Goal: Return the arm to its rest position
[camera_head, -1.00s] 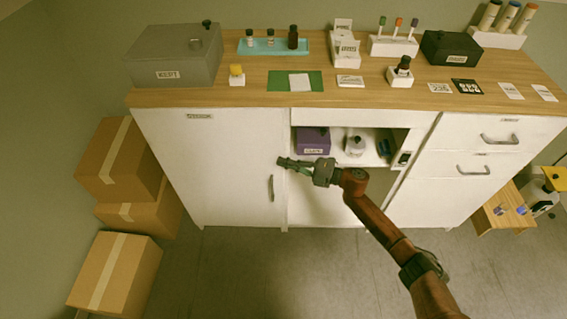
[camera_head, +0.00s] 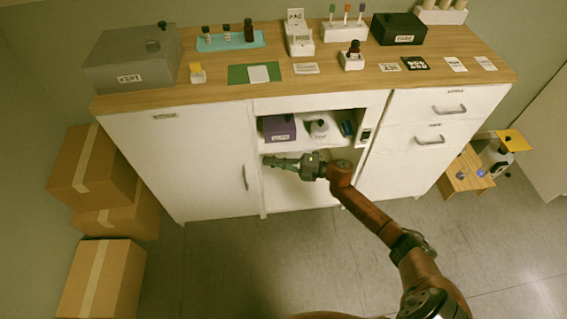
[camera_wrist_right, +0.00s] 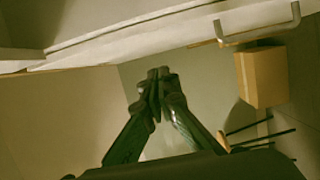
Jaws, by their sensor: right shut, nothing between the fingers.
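My right arm reaches in from the lower right in the head view. Its gripper (camera_head: 268,161) points left in front of the cabinet's open middle section, below the shelf. The gripper is shut and empty. In the right wrist view the closed fingertips (camera_wrist_right: 158,80) meet, with floor and cabinet surfaces behind them. My left gripper is not in view.
Bottles and boxes stand on the wooden top (camera_head: 215,92). Cardboard boxes (camera_head: 92,175) stand left, a small wooden stool (camera_head: 462,176) right. The front floor is clear.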

